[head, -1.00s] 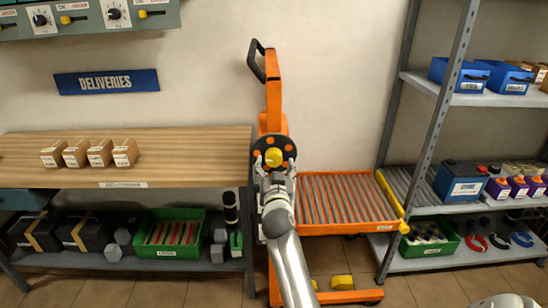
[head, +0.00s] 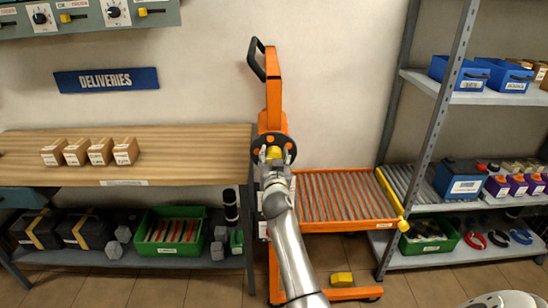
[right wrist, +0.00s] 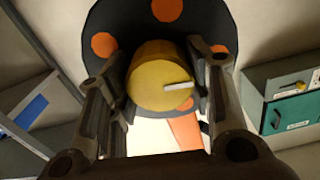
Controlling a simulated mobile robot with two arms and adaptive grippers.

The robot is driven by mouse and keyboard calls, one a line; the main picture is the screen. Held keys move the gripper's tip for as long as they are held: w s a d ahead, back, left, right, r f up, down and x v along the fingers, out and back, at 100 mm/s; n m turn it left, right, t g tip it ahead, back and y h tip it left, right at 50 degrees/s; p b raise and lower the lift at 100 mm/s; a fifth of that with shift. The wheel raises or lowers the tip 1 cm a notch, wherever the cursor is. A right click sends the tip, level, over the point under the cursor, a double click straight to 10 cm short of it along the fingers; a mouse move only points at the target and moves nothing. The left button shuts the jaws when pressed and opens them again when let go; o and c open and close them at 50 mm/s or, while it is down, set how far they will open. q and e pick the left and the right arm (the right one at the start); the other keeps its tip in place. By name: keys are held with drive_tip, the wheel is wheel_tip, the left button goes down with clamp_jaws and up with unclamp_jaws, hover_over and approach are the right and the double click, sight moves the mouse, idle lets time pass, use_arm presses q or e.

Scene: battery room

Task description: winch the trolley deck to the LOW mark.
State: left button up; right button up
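The orange trolley (head: 274,90) stands against the wall, with a roller deck (head: 345,198) on its right at about lower-shelf height. Its dark winch wheel (head: 287,137) has orange spots and a yellow knob (head: 274,152). My right gripper (head: 273,158) is at the wheel. In the right wrist view its fingers lie close along both sides of the knob (right wrist: 158,75); whether they press on it I cannot tell. The deck looks level and empty. I cannot make out a LOW mark; my arm hides part of the mast. My left gripper is not in view.
A wooden bench (head: 200,140) with several small boxes stands left, a green crate (head: 171,231) on its lower shelf. A metal rack (head: 440,100) with batteries and bins stands right, close to the deck. A yellow block (head: 342,279) sits low by the trolley's base.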

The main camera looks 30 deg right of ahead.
drive_tip(key=c, duration=0.4)
drive_tip(key=shift+o, duration=0.2)
